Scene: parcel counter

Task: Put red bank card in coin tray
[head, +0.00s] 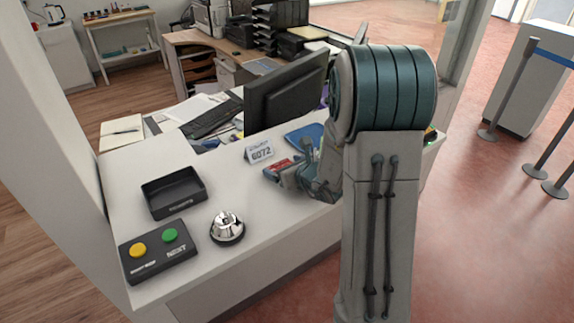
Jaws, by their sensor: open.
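The coin tray looks to be the black open tray (174,207) on the left part of the white counter, and it is empty. A small red patch at my gripper is probably the red bank card (281,163); it is partly hidden by the gripper. My gripper (275,175) is low over the counter, to the right of the tray, with its fingers pointing left. It is open and right by the card. The view is too small to tell whether the fingers touch the card or stand around it.
A silver bell (227,227) and a black button box (158,252) with yellow and green buttons stand in front. A number sign (260,151) stands behind my gripper, with a monitor (285,92) farther back. The counter between gripper and tray is clear.

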